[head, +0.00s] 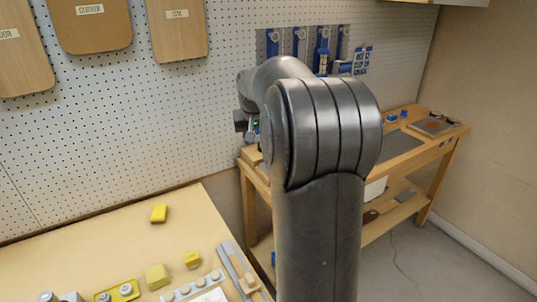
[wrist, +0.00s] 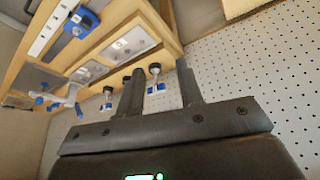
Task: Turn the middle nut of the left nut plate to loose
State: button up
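My gripper (wrist: 162,84) shows in the wrist view with its two dark fingers spread apart and nothing held between them. In the head view my arm hides most of it; a small part shows left of the arm, in front of the pegboard. At the bottom of the head view, a yellow plate (head: 104,297) carries round metal pieces, and a grey strip (head: 177,295) beside it carries several more. Both are cut off by the frame edge. I cannot tell for sure which is the left nut plate or how its middle nut is set. My gripper is far from both.
Yellow blocks (head: 159,213) lie on the near bench (head: 80,240). A wooden bench (head: 432,140) stands behind my arm. A panel with blue fittings (head: 322,50) is on the pegboard (head: 225,120). Blue-and-white fittings (wrist: 108,92) show beyond my fingers in the wrist view.

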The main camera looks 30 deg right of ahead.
jog(key=w+d+f+m, duration=0.1)
jog(key=w+d+f, duration=0.35)
jog(key=d, duration=0.35)
jog(key=w+d+f+m, duration=0.1)
jog(key=w+d+f, duration=0.2)
jog(key=d+f, duration=0.4)
jog(key=x, duration=0.3)
jog(key=d+x, duration=0.1)
jog(key=x, duration=0.6)
jog(key=shift+s+d+r, duration=0.1)
jog(key=shift+d, duration=0.15)
jog(key=shift+g, duration=0.3)
jog(key=shift+c, duration=0.5)
grip_shut()
